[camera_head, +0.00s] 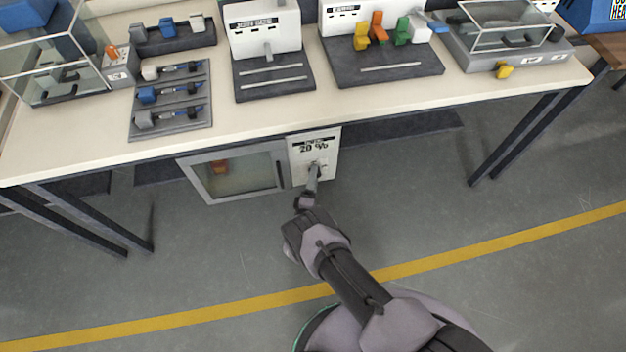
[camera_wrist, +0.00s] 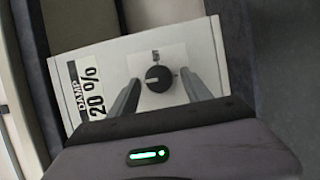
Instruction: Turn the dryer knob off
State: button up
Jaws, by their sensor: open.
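The dryer (camera_head: 232,172) is a low cabinet under the workbench, with a glass door on its left and a white control panel (camera_head: 331,150) on its right. The panel carries a label reading "DAMP 20 %" in the wrist view (camera_wrist: 88,92). The dryer knob (camera_wrist: 158,79) is round and black with a light pointer mark, set on a white square plate. My gripper (camera_wrist: 160,82) is open, with one finger on each side of the knob. I cannot tell whether the fingers touch it. In the head view my gripper (camera_head: 313,172) is at the panel and hides most of the knob.
The workbench top (camera_head: 225,122) is above the dryer and carries several fixtures. Bench legs (camera_head: 515,138) stand to the right. An orange item (camera_head: 220,167) shows behind the dryer's glass. The grey floor (camera_head: 440,210) in front is clear, crossed by a yellow line (camera_head: 500,240).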

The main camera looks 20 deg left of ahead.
jog(key=s+d+p, duration=0.1)
jog(key=s+d, duration=0.1)
jog(key=s, duration=1.5)
jog(key=shift+d, duration=0.4)
jog(key=shift+s, duration=0.1)
